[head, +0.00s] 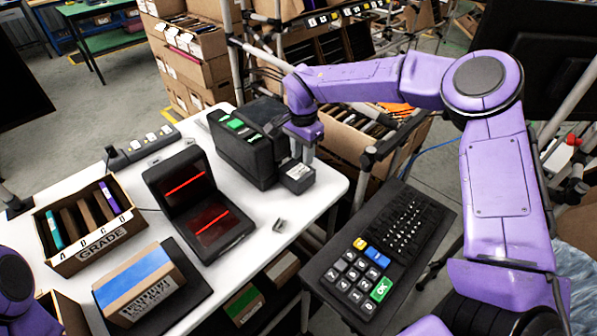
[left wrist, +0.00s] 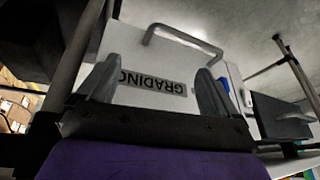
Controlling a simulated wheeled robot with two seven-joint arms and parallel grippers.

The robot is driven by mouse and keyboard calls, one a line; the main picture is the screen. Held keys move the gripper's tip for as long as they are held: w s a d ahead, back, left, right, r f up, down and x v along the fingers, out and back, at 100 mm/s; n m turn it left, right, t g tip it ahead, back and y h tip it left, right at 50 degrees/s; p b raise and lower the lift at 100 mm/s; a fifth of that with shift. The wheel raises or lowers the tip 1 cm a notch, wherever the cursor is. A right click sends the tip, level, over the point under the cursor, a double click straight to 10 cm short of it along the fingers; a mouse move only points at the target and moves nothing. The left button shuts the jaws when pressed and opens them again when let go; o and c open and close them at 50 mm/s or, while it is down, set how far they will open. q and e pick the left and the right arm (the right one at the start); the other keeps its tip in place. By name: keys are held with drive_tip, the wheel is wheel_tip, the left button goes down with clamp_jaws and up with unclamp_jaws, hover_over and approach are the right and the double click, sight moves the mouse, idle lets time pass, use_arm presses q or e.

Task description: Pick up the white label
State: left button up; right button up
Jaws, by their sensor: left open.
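A small white label (head: 298,172) shows on top of a low dark block at the right front of the black printer-like machine (head: 245,145). My right gripper (head: 307,154) points down just above and behind this label at the machine's right side. Its fingers are small and partly hidden, so I cannot tell if they are open or shut, or if they touch the label. My left gripper (left wrist: 155,88) is open and empty in the left wrist view. Behind its fingers is a white panel with a GRADING sign (left wrist: 153,83).
On the white table (head: 278,208) stand a black scanner with red lights (head: 200,205), a GRADE carton (head: 88,235) and a blue-topped carton (head: 138,285). A black keypad console (head: 375,255) stands at the right front. A small metal piece (head: 280,225) lies near the table edge.

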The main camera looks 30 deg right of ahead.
sight(301, 172)
drive_tip(key=f+p, duration=0.1)
drive_tip(key=f, duration=0.1)
drive_tip(key=f+p, duration=0.1)
drive_tip(key=f, duration=0.2)
drive_tip(key=shift+w+a, duration=0.15)
drive_tip(key=shift+a, duration=0.05)
drive_tip(key=shift+f, duration=0.45)
clamp_jaws()
drive_tip(key=shift+r, duration=0.1)
